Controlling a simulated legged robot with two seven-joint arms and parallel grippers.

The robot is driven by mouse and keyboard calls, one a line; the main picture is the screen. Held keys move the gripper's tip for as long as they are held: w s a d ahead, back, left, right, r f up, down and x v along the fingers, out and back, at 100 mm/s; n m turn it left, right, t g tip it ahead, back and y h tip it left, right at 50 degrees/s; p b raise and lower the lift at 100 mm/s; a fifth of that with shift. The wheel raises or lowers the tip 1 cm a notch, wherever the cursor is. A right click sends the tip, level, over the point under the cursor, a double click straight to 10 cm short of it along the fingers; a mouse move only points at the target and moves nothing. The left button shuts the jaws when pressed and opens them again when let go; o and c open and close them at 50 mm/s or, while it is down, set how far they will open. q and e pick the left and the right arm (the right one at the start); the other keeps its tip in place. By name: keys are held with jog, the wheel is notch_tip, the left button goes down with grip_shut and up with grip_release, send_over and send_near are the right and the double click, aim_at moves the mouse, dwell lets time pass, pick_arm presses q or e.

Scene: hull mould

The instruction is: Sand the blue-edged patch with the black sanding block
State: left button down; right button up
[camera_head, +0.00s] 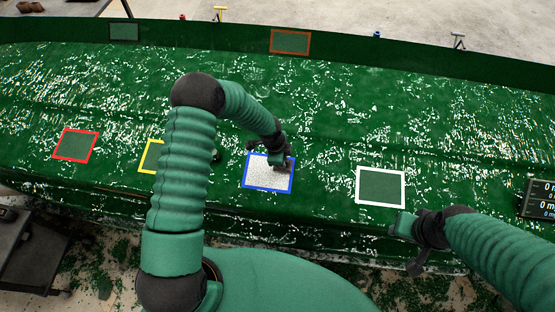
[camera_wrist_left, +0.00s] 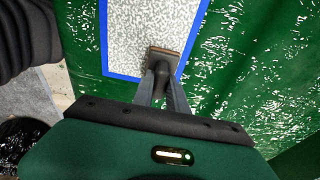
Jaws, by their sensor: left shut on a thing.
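The blue-edged patch (camera_head: 258,172) lies on the green hull, its inside speckled white and grey. In the left wrist view the patch (camera_wrist_left: 140,30) fills the top middle between blue edge strips. My left gripper (camera_wrist_left: 163,85) is shut on the handle of the sanding block (camera_wrist_left: 165,52), which looks dark with a brownish edge. The block is over the patch near its right blue edge; whether it touches the surface cannot be told. In the head view my left gripper (camera_head: 281,160) hides most of the block. My right gripper (camera_head: 410,243) hangs by the hull's near edge, apart from the patch.
A white-edged patch (camera_head: 381,187) lies to the right, red-edged (camera_head: 76,145) and partly hidden yellow-edged (camera_head: 152,156) ones to the left. An orange-edged patch (camera_head: 290,42) is on the far wall. A dark display (camera_head: 540,198) stands at the right edge.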

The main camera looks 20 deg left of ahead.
aim_at(291, 167)
pick_arm(q)
jog(key=d, duration=0.2)
jog(key=shift+w+d+f+b, duration=0.1)
jog(key=shift+w+d+b, duration=0.25)
jog(key=shift+d+b, duration=0.05)
jog(key=shift+d, duration=0.15)
jog(key=shift+r+p, duration=0.5)
jog(key=shift+r, duration=0.1)
jog(key=p+v, duration=0.1)
jog(key=v, duration=0.1)
jog(key=p+v, duration=0.3)
jog(key=v, duration=0.1)
jog(key=shift+d+p, duration=0.3)
jog(key=shift+d, duration=0.1)
jog(key=shift+w, duration=0.1)
